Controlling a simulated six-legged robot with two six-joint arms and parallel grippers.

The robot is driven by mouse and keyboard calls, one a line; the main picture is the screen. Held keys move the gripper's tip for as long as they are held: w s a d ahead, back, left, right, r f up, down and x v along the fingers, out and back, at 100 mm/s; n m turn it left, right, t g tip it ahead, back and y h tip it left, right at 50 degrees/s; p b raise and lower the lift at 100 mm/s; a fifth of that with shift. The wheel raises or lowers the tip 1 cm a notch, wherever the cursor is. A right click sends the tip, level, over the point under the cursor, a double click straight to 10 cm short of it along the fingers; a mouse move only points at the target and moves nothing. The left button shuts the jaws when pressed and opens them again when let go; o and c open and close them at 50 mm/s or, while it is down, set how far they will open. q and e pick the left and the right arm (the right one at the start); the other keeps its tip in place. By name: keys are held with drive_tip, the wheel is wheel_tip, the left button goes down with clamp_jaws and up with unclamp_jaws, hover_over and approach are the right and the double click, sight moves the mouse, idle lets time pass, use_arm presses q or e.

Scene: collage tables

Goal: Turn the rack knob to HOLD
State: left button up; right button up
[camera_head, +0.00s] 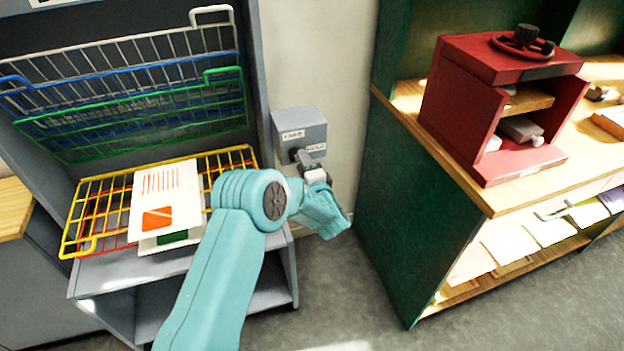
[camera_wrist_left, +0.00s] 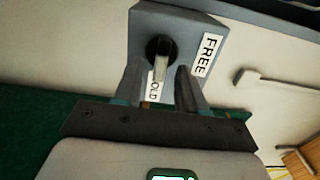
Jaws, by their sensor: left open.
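The rack knob is on a grey box (camera_head: 300,128) fixed beside the rack. In the left wrist view, the knob (camera_wrist_left: 159,46) is a dark disc with a pale grey bar across it. A FREE label (camera_wrist_left: 207,54) is on the box's right side, and a HOLD label (camera_wrist_left: 153,86) is below the knob, its first letter hidden. The bar points down toward HOLD in this view. My left gripper (camera_head: 310,168) is at the box, its jaws open with one finger on each side of the bar. I cannot tell whether they touch it. My right gripper is out of view.
The rack has white, blue and green wire shelves (camera_head: 130,95) tilted up. A yellow wire shelf (camera_head: 95,195) lies lowered with printed sheets (camera_head: 165,200) on it. A green cabinet (camera_head: 400,190) with a red press (camera_head: 500,95) stands to the right. Floor shows between them.

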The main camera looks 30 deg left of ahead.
use_arm(q)
drive_tip(key=b+v, duration=0.1)
drive_tip(key=v, duration=1.4)
drive_tip(key=shift+s, duration=0.15)
